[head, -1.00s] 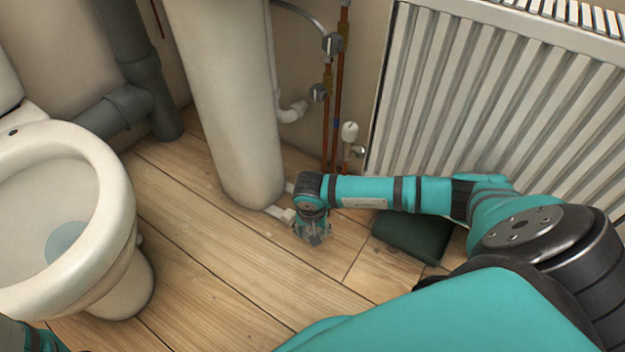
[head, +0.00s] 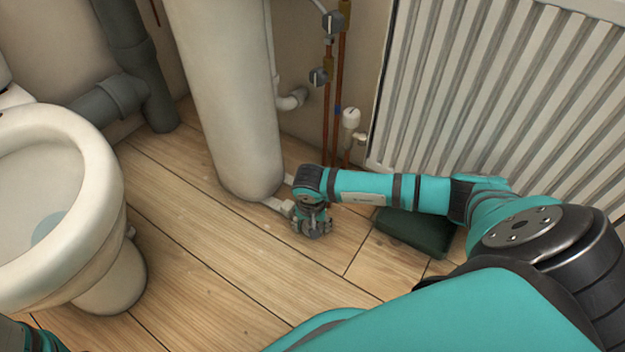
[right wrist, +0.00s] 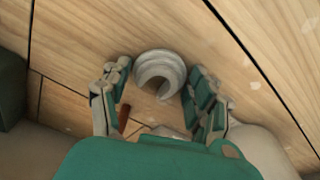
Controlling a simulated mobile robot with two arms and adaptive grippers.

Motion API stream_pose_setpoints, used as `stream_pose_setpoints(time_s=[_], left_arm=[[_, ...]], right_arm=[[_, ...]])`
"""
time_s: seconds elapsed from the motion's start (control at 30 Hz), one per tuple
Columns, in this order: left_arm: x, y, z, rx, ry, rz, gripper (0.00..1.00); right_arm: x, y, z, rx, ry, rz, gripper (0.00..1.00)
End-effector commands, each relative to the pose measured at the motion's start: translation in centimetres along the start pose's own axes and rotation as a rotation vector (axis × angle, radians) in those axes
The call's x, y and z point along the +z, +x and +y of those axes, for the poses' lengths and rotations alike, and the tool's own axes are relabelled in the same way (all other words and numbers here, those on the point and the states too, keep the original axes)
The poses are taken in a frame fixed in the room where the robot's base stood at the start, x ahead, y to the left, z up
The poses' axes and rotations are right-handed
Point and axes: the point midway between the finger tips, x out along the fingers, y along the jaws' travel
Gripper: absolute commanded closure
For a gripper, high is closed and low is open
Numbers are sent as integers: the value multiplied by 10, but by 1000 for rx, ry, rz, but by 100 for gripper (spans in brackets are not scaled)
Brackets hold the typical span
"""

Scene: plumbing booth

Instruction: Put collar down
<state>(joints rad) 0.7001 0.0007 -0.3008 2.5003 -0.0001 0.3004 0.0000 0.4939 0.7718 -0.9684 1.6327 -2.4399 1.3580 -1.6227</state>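The collar (right wrist: 160,70) is a pale grey ring with a dark hollow, showing between my right gripper's fingertips in the right wrist view. My right gripper (right wrist: 160,78) has a finger close against each side of it, so it looks shut on the collar. In the head view the right gripper (head: 312,226) points down, low over the wooden floor, just in front of the white column's foot. The collar shows there as a small grey round shape (head: 313,231) between the fingers. Whether it touches the floor is hard to tell. My left gripper is out of view.
A white column (head: 225,110) stands behind the right gripper, with copper pipes and valves (head: 330,90) beside it. A white radiator (head: 480,90) is at the right, a dark green block (head: 415,235) lies right of the gripper, and a toilet (head: 75,200) stands left. Floor boards (head: 220,260) in front are clear.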

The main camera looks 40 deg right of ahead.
Motion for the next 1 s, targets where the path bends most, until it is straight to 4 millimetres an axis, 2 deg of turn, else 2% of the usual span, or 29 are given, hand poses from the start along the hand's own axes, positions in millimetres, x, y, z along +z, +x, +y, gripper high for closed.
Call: stream_pose_setpoints(time_s=[0.1, 0.33, 0.47, 0.8, 1.0], left_arm=[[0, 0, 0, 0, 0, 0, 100], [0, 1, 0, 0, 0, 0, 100], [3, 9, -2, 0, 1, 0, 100], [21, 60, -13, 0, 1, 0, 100], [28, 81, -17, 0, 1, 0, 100]], right_arm=[[0, 0, 0, 0, 0, 0, 26], [0, -1, 0, 0, 0, 0, 26], [-1, -12, 0, 0, 0, 1, 26], [-2, -80, 0, -2, -1, 2, 26], [-2, -112, 0, 0, 0, 1, 26]])
